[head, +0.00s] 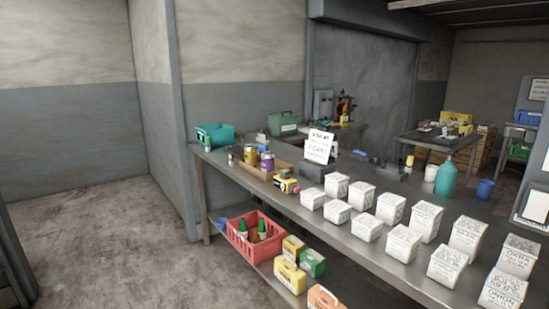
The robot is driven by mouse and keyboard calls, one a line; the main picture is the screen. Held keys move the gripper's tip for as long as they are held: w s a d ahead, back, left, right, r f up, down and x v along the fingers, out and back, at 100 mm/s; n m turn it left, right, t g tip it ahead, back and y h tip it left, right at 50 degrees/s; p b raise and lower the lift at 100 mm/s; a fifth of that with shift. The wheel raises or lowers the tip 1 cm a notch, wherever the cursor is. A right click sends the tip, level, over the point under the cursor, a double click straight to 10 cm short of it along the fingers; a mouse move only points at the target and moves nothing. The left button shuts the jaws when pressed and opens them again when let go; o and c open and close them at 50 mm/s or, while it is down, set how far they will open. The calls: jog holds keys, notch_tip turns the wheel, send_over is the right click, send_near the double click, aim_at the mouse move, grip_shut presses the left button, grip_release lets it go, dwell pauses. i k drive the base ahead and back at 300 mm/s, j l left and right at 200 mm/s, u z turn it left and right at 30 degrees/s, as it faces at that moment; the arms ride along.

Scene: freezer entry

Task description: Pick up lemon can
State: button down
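Small cans stand in and beside a shallow brown tray (284,167) toward the far left end of the long metal table. One can (250,155) is yellowish, and a darker purple can (267,162) with a yellowish top stands to its right. Their labels are too small to read, so I cannot tell which can is the lemon one. My gripper is not in this view.
The metal table (395,262) holds several white printed boxes (362,196), a white sign (318,146), a teal bin (215,135) and a teal bottle (445,176). A red crate (240,243) and small boxes sit on the lower shelf. Floor (120,230) at left is clear.

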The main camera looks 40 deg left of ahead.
aim_at(249, 150)
jog(key=u, duration=1.6)
jog(key=i+j, duration=0.45)
jog(key=i, duration=0.3)
jog(key=i+j+z, duration=0.15)
jog(key=i+j, duration=0.3)
jog(key=i, duration=0.3)
jog(key=i+j, duration=0.5)
jog(key=i, duration=0.25)
jog(key=i+j+z, duration=0.1)
jog(key=i+j, duration=0.45)
jog(key=i, duration=0.15)
